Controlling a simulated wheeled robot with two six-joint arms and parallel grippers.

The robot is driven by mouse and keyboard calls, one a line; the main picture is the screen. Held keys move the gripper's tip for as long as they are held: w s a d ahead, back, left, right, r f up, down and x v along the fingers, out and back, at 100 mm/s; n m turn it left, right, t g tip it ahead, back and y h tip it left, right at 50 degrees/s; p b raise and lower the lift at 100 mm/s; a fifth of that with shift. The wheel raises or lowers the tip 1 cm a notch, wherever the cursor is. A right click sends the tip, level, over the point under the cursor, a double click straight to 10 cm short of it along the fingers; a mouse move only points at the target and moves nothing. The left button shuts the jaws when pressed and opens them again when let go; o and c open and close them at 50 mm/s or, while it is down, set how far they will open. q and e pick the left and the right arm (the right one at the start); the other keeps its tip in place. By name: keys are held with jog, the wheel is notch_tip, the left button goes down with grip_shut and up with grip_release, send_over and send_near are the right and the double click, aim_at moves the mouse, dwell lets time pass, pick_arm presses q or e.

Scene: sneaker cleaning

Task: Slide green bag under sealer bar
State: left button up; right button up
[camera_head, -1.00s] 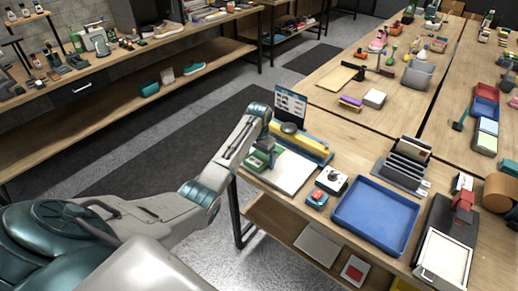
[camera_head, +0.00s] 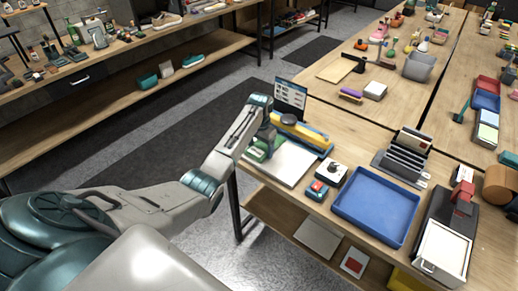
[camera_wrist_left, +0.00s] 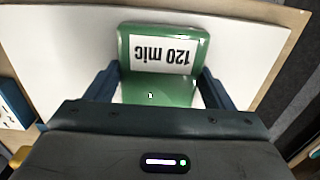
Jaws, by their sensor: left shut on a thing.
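The green bag (camera_head: 257,154) lies at the left end of the white board (camera_head: 291,165), in front of the sealer. In the left wrist view it is a green pack (camera_wrist_left: 160,93) with a white label reading "120 mic" upside down. My left gripper (camera_wrist_left: 157,88) is shut on the bag, one dark blue finger at each side. The sealer (camera_head: 302,133) has a long yellow bar on a blue base, just behind the board. The bag is in front of the bar, partly hidden by my left gripper in the head view. My right gripper is out of view.
A dark display panel (camera_head: 291,95) stands behind the sealer. A white device with a knob (camera_head: 333,174) and a small blue and red device (camera_head: 317,190) sit right of the board. A blue tray (camera_head: 348,221) lies farther right. The bench's left edge is close to the bag.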

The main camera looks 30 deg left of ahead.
pick_arm(q)
jog(key=shift+w+d+b, duration=0.1)
jog(key=shift+w+b, duration=0.6)
jog(key=shift+w, duration=0.2)
jog(key=shift+w+d+b, duration=0.1)
jog(key=shift+w+b, duration=1.05)
jog(key=shift+w, duration=0.1)
jog(key=shift+w, duration=0.1)
jog(key=shift+p, duration=0.4)
jog(key=o, duration=1)
jog(key=shift+o, duration=0.2)
notch_tip(320, 180, up, 11)
jog(key=b, duration=0.2)
jog(key=shift+b, duration=0.3)
